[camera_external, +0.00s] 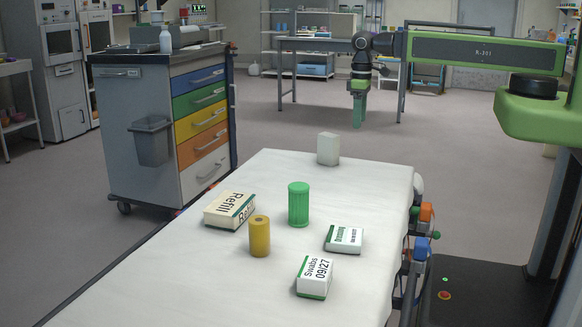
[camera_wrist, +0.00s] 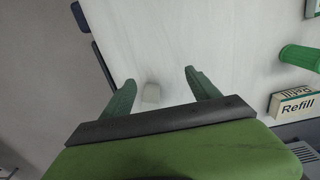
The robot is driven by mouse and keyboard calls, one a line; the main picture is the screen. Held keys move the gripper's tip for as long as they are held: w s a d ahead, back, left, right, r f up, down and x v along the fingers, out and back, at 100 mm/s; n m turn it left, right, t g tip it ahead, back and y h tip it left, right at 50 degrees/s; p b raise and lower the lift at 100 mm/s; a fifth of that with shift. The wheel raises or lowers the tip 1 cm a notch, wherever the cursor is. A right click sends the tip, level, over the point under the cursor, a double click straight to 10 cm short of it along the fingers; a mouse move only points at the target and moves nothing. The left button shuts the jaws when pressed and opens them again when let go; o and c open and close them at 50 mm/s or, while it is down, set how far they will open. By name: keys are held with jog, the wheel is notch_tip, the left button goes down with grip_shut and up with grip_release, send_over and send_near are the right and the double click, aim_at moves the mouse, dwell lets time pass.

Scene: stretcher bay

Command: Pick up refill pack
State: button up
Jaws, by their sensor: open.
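My gripper (camera_external: 359,108) hangs well above the far end of the stretcher, pointing down, far from the refill pack. In the wrist view the green fingers of my gripper (camera_wrist: 160,82) are spread apart with nothing held between them. A small white block lies below, in the gap between them.
On the stretcher (camera_external: 150,285) stand a green ribbed cylinder (camera_external: 298,205), a yellow cylinder (camera_external: 260,237), a dressing box (camera_external: 344,239), a swabs box (camera_external: 314,277) and a white block (camera_external: 328,149). A drawer cart (camera_external: 150,120) stands to the left.

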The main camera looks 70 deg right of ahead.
jog(key=o, duration=0.6)
